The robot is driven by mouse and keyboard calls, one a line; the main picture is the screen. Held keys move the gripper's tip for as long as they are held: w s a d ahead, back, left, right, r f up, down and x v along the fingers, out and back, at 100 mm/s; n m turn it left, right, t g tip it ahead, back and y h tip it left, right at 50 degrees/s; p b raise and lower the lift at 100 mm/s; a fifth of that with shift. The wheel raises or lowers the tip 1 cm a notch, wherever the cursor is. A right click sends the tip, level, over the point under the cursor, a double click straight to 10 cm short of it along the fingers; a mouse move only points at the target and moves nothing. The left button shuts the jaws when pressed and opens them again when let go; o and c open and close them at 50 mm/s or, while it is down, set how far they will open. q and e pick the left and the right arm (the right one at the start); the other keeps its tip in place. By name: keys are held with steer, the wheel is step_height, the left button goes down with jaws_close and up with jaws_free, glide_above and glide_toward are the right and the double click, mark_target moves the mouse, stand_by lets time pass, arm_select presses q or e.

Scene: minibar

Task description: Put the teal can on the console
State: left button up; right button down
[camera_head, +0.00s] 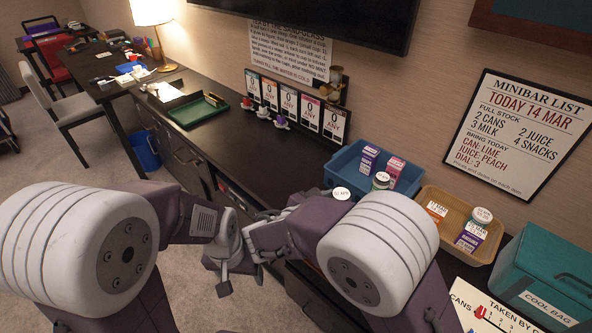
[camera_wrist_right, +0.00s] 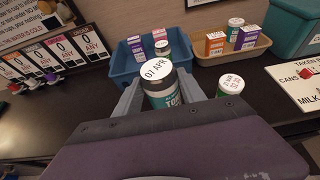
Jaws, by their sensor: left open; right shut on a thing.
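My right gripper (camera_wrist_right: 163,92) is shut on an upright can (camera_wrist_right: 172,99) with a white dated lid and a teal label, in the right wrist view. The can's lid (camera_head: 341,193) shows in the head view, in front of the blue tray; my right arm hides most of that gripper. I cannot tell whether the can touches the surface below. A second can (camera_wrist_right: 230,85) with a white lid and green label stands just right of it. My left gripper (camera_head: 220,276) is open and empty, low in front of the dark console (camera_head: 240,145).
A blue tray (camera_head: 337,168) and a tan tray (camera_head: 428,193) hold boxes and cans. A teal cool bag (camera_head: 545,270) stands at the right. Price cards (camera_head: 295,103) with small items before them line the wall. A green tray (camera_head: 197,112) sits further left; the console's middle is clear.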

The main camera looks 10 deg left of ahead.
steer(key=w+a+f, duration=0.1)
steer(key=w+f, duration=0.2)
steer(key=w+a+f+b, duration=0.1)
steer(key=w+f, duration=0.2)
steer(key=w+a+f, duration=0.1)
steer(key=w+f, duration=0.2)
steer(key=f, duration=0.1)
steer(key=shift+w+a, duration=0.15)
steer(key=shift+a, duration=0.1)
steer(key=shift+f+b, duration=0.2)
steer(key=shift+b, duration=0.1)
steer(key=c, duration=0.7)
jaws_free()
